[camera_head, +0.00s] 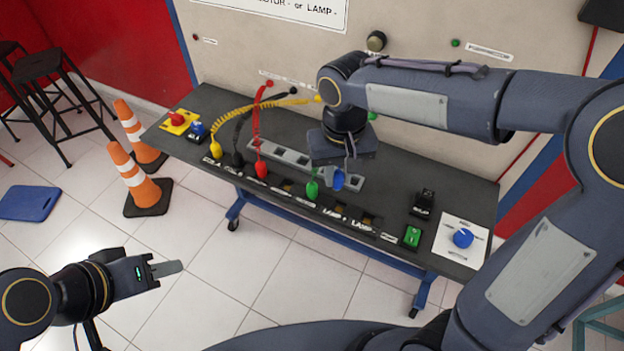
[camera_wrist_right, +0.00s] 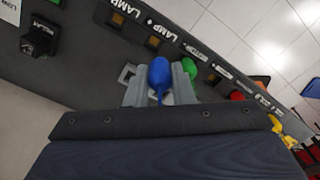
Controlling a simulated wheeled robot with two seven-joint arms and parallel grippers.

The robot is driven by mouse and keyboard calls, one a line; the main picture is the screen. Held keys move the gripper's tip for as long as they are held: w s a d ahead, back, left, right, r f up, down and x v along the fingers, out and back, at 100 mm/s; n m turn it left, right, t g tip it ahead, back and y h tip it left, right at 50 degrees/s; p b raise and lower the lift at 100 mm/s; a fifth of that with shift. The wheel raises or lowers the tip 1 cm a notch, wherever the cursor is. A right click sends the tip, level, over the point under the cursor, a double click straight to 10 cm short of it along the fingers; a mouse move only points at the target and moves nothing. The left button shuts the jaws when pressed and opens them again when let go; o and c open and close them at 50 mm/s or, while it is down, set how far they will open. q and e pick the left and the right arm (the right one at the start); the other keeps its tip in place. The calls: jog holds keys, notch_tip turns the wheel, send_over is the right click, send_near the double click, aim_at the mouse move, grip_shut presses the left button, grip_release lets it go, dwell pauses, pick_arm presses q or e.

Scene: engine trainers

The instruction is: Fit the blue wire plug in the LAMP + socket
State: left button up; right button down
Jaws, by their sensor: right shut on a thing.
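The blue wire plug (camera_head: 338,180) is held below my right gripper (camera_head: 342,168), above the dark bench. The right wrist view shows the blue plug (camera_wrist_right: 160,72) between the two grey fingers of my right gripper (camera_wrist_right: 160,88).
The green plug (camera_head: 312,189) stands in the strip just left of the blue one. The red (camera_head: 261,169), black (camera_head: 237,159) and yellow (camera_head: 215,151) plugs stand further left. A grey rack (camera_head: 290,156) lies behind the strip. A blue knob (camera_head: 463,238) is at the right end.

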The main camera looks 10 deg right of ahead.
jog(key=shift+s+d+f, duration=0.15)
jog(key=shift+d+f, duration=0.1)
jog(key=shift+d, duration=0.3)
notch_tip(320, 180, down, 5)
jog(key=b, duration=0.4)
jog(key=shift+r, duration=0.1)
jog(key=shift+f+b, duration=0.3)
jog(key=shift+b, duration=0.05)
jog(key=shift+a, duration=0.1)
jog(key=shift+f+b, duration=0.55)
jog(key=shift+f, duration=0.3)
dwell(0.3)
jog(key=c, duration=1.5)
grip_release()
jog(key=shift+r, duration=0.1)
jog(key=shift+r+p, duration=2.35)
jog(key=shift+r, duration=0.35)
